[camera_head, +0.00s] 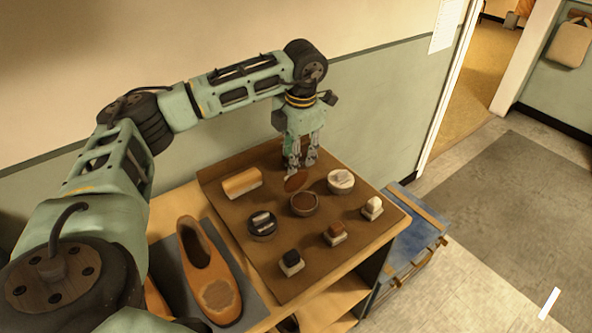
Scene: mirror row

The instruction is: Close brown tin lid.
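The brown tin (304,204) stands open on the brown board, with dark brown contents showing. Its lid (296,181), a reddish-brown disc, is raised and tilted at the tin's back edge. My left gripper (301,170) points down just behind and above the lid. Its two fingers show a gap between them and seem to hold nothing. I cannot tell whether a fingertip touches the lid. My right gripper is out of view.
The board (230,190) also bears a dark tin (262,224), a pale tin (341,181), a tan roll (242,183) and several small brushes (335,235). A tan shoe (209,270) lies on a grey mat at left. The wall is close behind.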

